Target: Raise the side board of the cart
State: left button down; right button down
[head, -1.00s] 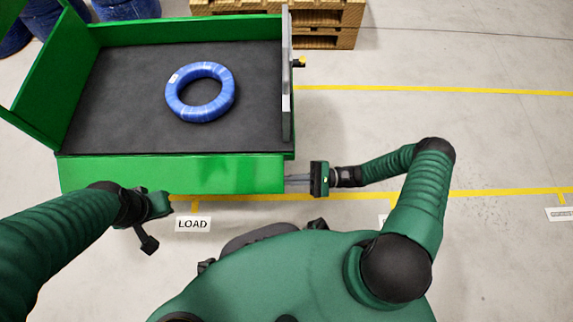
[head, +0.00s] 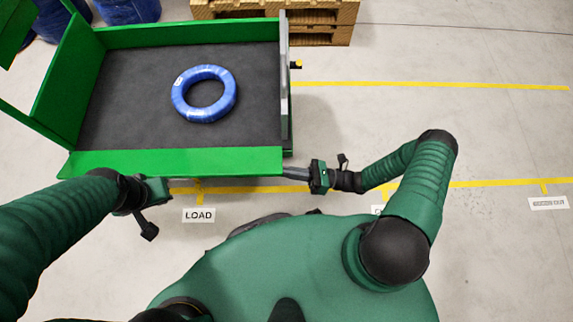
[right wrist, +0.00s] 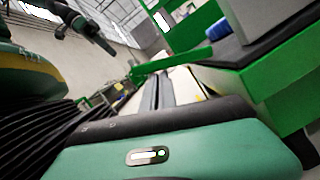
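The green side board (head: 175,163) runs along the near side of the cart (head: 190,32). It is tilted outward, its face foreshortened in the head view. My right gripper (head: 296,173) is at the board's right end, its fingers pointing left and their tips meeting the end. In the right wrist view its narrow fingers (right wrist: 157,92) lie close together and reach a green strip, probably the board (right wrist: 175,62). Whether they clasp it is unclear. My left gripper (head: 160,190) is just below the board's left part; its fingertips are hidden.
A blue cable coil (head: 204,94) lies on the dark cart bed (head: 130,90). A grey end panel (head: 285,80) stands at the cart's right. Wooden pallets (head: 325,20) and blue drums (head: 130,10) are behind.

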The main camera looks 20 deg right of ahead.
jog(key=w+d+r+m+h+p, duration=0.1)
jog(key=w+r+m+p, duration=0.2)
jog(key=m, duration=0.4)
jog(key=w+d+r+m+t+h+p, duration=0.1)
jog(key=w+r+m+h+p, duration=0.1)
jog(key=m, duration=0.4)
jog(key=shift+w+d+r+m+p, duration=0.25)
jog(key=shift+w+r+m+p, duration=0.25)
jog(key=shift+w+p, duration=0.35)
jog(key=shift+w+r, duration=0.1)
jog(key=shift+d+h, duration=0.1)
jog(key=shift+h, duration=0.2)
